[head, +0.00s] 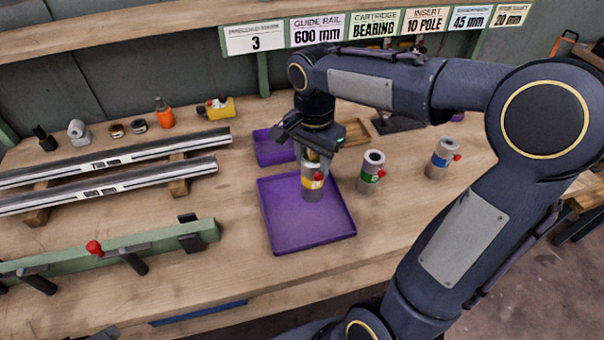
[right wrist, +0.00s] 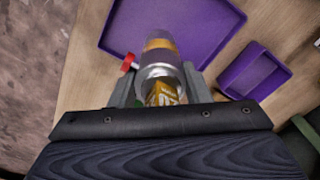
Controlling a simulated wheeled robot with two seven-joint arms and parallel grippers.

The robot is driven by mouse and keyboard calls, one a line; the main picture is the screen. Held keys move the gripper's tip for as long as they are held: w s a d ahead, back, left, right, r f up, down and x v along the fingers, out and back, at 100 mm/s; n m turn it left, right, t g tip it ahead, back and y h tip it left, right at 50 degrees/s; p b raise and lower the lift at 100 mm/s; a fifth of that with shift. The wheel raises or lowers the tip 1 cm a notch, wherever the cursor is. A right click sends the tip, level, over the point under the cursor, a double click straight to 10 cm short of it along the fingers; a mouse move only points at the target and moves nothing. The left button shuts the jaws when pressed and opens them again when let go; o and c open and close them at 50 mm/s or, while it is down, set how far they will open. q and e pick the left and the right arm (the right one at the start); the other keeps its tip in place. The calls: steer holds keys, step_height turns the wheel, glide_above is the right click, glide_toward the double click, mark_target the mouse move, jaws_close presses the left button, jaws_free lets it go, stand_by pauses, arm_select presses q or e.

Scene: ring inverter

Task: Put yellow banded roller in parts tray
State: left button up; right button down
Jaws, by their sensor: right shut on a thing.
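The yellow banded roller (head: 313,182) is a grey metal cylinder with a yellow-orange band and a small red knob on its side. My right gripper (head: 316,160) points down and is shut on its top end. In the right wrist view the roller (right wrist: 158,62) sits between the two fingers (right wrist: 160,88). The purple parts tray (head: 295,240) lies under the roller, which is over the tray's right part. I cannot tell whether the roller's bottom touches the tray floor. The tray also shows in the right wrist view (right wrist: 200,30). My left gripper is not in view.
A green banded roller (head: 371,174) and a blue banded roller (head: 440,160) stand to the right of the tray. A smaller purple tray (head: 272,150) is behind it. Metal rails (head: 110,185) and a green fixture (head: 150,243) lie to the left. The tray's left part is empty.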

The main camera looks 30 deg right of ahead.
mark_target(302, 176)
steer(key=shift+w+a+f, duration=0.25)
steer(key=shift+w+f, duration=0.15)
steer(key=shift+f, duration=0.1)
steer(key=shift+w+a+f, duration=0.2)
steer(key=shift+w+f, duration=0.15)
steer(key=shift+f, duration=0.15)
steer(key=f, duration=0.3)
steer(key=shift+w+a, duration=0.15)
steer(key=shift+w, duration=0.15)
steer(key=shift+f, duration=0.4)
steer(key=shift+f+b, duration=0.2)
steer(key=shift+b, duration=0.15)
steer(key=c, duration=0.8)
jaws_free()
steer(key=shift+o, duration=0.2)
